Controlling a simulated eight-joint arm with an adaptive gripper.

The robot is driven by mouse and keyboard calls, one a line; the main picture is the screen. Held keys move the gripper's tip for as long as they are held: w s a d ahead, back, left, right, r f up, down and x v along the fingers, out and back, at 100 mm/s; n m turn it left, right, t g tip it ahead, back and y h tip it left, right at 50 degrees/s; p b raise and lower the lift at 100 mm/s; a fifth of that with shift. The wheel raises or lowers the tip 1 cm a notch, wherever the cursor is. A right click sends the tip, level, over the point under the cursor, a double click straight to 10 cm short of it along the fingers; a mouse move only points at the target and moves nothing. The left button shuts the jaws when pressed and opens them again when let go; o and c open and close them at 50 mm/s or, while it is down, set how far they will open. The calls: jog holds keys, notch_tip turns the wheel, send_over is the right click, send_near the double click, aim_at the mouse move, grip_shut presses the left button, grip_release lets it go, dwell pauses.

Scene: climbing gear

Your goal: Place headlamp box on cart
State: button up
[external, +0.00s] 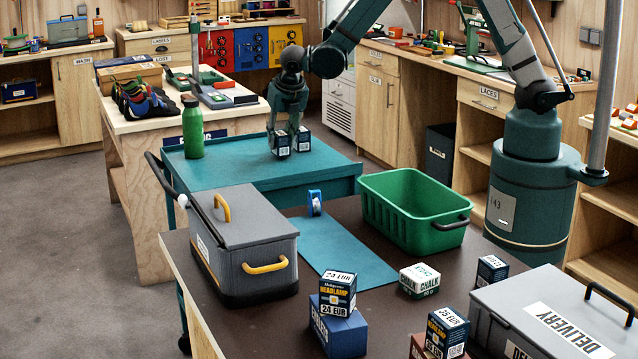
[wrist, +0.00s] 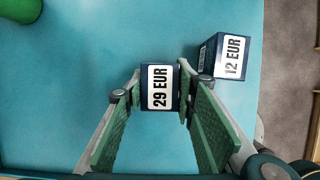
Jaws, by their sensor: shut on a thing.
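My gripper (wrist: 156,92) is shut on a small dark box with a white "29 EUR" label (wrist: 160,87); a finger lies along each side of it. A dark "12 EUR" box (wrist: 226,57) stands to its right in the wrist view, outside the fingers. In the external view, my gripper (external: 288,122) is low over the teal cart (external: 225,180), with both small boxes side by side at its fingertips. Whether the held box touches the cart top cannot be told. A box marked HEADLAMP, 24 EUR (external: 337,294), stands on a blue box on the brown table.
A green bottle (external: 193,128) stands at the cart's left edge. A grey toolbox (external: 245,240), green crate (external: 412,208), tape dispenser (external: 314,203), chalk box (external: 420,280) and delivery box (external: 550,315) are on the brown table. The cart's middle is clear.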

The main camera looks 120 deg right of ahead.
jog(key=shift+f, duration=0.35)
jog(key=shift+f, duration=0.2)
jog(key=o, duration=0.9)
jog(key=shift+r, duration=0.15)
jog(key=shift+p+v, duration=0.6)
jog(key=shift+v, duration=5.45)
jog(key=shift+a, duration=0.1)
